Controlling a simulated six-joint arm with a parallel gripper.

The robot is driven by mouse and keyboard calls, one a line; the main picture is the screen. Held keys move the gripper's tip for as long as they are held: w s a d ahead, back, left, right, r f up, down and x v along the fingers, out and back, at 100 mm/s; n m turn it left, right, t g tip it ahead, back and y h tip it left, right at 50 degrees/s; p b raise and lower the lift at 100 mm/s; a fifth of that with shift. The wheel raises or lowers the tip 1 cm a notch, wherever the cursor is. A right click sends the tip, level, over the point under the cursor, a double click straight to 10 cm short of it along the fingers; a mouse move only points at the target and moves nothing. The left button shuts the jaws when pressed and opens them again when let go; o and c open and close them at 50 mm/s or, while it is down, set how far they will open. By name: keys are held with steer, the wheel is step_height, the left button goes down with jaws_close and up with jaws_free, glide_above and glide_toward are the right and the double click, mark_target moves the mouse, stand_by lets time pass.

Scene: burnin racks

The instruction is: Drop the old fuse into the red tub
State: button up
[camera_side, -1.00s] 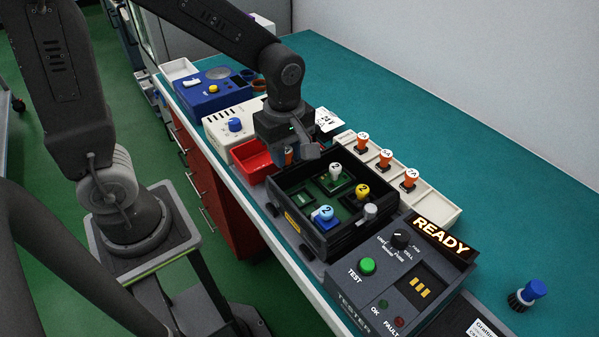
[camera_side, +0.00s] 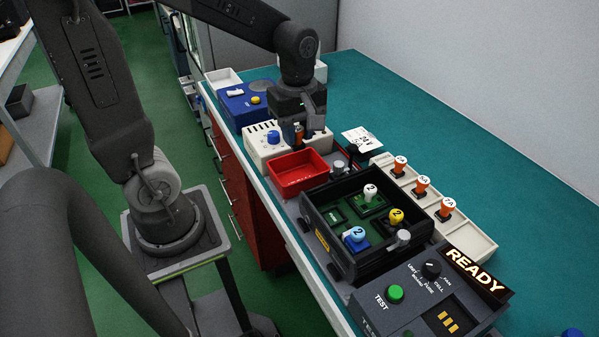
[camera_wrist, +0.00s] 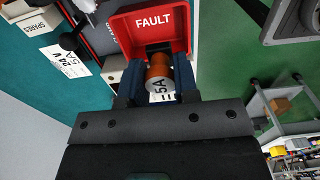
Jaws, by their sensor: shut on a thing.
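My gripper (camera_side: 299,128) is shut on the old fuse (camera_side: 298,133), an orange-bodied piece with a white end. In the wrist view the fuse (camera_wrist: 159,76) reads "5A" and sits between the two dark blue fingers (camera_wrist: 158,88). The red tub (camera_side: 316,181) is an open box on the bench, below the gripper in the side view. In the wrist view the red tub (camera_wrist: 178,20) carries the word "FAULT", and the fuse overlaps its lower edge. The exact height of the fuse over the tub is hard to tell.
A black tray (camera_side: 323,242) with several knobbed parts stands in front of the tub. A white box (camera_side: 257,146) with a blue knob is behind it. A cream rack (camera_side: 470,235) holds orange fuses at right. The tester (camera_side: 420,305) reads READY. The teal bench is clear at back right.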

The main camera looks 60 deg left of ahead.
mark_target(302, 142)
steer(key=shift+w+a+f, duration=0.2)
steer(key=shift+w+f, duration=0.1)
steer(key=shift+f, duration=0.4)
steer(key=shift+w+a+f, duration=0.2)
steer(key=shift+w+f, duration=0.05)
steer(key=shift+f, duration=0.5)
steer(key=shift+w+a+f, duration=0.2)
steer(key=shift+w+f, duration=0.1)
steer(key=shift+f, duration=0.4)
steer(key=o, duration=1)
